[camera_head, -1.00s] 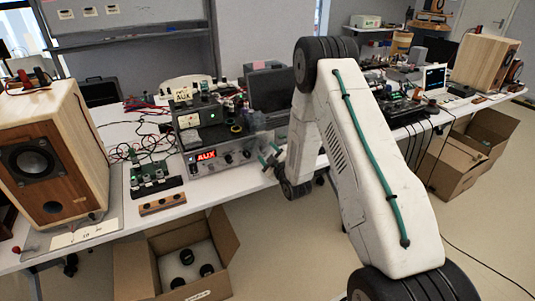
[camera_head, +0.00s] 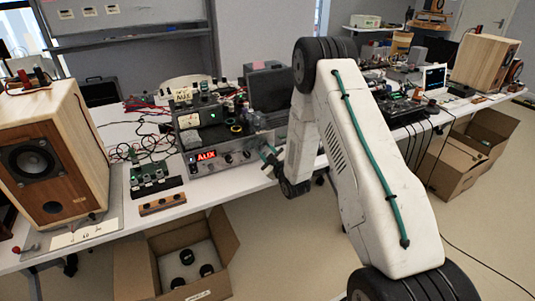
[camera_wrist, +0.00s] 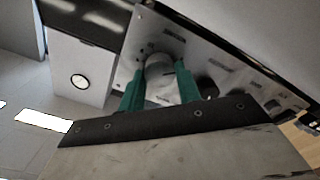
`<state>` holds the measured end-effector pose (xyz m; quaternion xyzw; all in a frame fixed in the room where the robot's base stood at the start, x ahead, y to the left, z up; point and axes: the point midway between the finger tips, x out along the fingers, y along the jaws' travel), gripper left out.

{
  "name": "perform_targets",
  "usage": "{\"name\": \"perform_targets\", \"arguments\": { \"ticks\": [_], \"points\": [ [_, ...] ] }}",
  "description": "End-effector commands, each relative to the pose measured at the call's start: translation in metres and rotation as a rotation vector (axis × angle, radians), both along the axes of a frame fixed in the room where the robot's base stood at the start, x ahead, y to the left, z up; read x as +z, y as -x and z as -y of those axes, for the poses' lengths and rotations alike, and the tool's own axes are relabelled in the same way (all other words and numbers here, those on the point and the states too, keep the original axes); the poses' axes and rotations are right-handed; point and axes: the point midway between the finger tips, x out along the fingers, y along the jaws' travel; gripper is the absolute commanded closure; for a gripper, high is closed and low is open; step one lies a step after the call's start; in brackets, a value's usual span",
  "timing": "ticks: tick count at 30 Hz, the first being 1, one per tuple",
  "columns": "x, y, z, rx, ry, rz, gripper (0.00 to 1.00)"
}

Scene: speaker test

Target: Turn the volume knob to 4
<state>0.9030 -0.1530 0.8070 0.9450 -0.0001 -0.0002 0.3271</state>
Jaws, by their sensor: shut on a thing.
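The amplifier (camera_head: 230,158) stands on the bench with its silver front panel facing me and a red lit display (camera_head: 203,156) at the panel's left. My gripper (camera_head: 269,154) is at the panel's right end, its green fingers pointing at it. In the wrist view my gripper (camera_wrist: 161,70) has one green finger on each side of a round silver knob (camera_wrist: 159,86) and is shut on it. The wrist view also shows the panel (camera_wrist: 228,70), tilted. The knob's pointer and any scale numbers around it cannot be read.
A wooden speaker (camera_head: 50,160) stands at the left of the bench, another (camera_head: 483,65) at the far right. A small green circuit board (camera_head: 153,178) and a wooden block (camera_head: 162,203) lie left of the amplifier. An open cardboard box (camera_head: 188,262) sits on the floor below.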

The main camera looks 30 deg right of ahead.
Motion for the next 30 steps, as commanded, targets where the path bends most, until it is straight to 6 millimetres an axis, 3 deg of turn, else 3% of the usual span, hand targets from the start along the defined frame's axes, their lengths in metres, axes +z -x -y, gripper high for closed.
{"name": "perform_targets", "arguments": {
  "ticks": [30],
  "points": [
    [0.0005, 0.0001, 0.0014, 0.000, -0.920, 0.000, 0.89]
  ]
}}
